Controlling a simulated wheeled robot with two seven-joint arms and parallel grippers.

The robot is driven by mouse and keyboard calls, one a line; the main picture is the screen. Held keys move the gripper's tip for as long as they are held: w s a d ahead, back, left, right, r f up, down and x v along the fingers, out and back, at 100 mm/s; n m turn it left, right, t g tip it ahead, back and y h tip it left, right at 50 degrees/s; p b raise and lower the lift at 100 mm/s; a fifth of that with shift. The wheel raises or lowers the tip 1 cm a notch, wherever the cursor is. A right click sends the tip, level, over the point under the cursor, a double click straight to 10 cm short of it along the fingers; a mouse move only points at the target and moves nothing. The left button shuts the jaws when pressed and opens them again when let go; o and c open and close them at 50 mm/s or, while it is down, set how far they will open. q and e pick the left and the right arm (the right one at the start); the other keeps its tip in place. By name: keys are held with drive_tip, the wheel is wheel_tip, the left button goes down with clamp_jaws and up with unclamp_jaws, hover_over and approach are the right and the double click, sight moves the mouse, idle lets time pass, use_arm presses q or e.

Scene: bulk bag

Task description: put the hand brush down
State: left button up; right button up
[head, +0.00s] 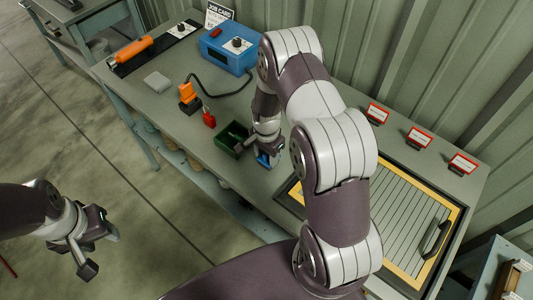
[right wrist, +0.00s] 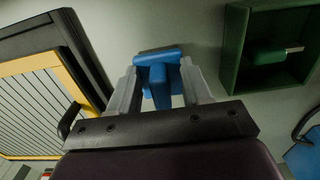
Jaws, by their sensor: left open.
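The hand brush seems to be the blue T-shaped piece (right wrist: 158,75) in the right wrist view, with a stem between my right gripper's fingers and a wider bar at their tips. Gaps show beside the stem; whether the fingertips press on the bar I cannot tell. In the head view the blue piece (head: 263,160) is low at the bench top, partly hidden by my right gripper (head: 266,150). My right gripper (right wrist: 160,78) points at the bench surface. My left gripper (head: 88,245) is open and empty, off the bench over the floor.
A green open box (head: 229,141) holding a green item stands close beside my right gripper. A yellow-framed slatted panel (head: 418,184) with a black handle lies on the other side. A red padlock-like piece (head: 209,119), orange plug (head: 188,93), grey block (head: 157,81) and blue box (head: 226,57) stand farther left.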

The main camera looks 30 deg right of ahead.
drive_tip(key=shift+r, duration=0.2)
wheel_tip(320, 180, up, 12)
drive_tip(key=b, duration=0.2)
drive_tip(key=s+a+r+n, duration=0.2)
drive_tip(key=s+a+n, duration=0.1)
drive_tip(key=s+n, duration=0.3)
drive_tip(key=s+a+r+n+t, duration=0.1)
drive_tip(key=s+a+r+n, duration=0.2)
drive_tip(key=s+n, duration=0.4)
drive_tip(key=shift+s+a+n, duration=0.15)
drive_tip(key=shift+a+n, duration=0.25)
drive_tip(key=shift+a, duration=0.35)
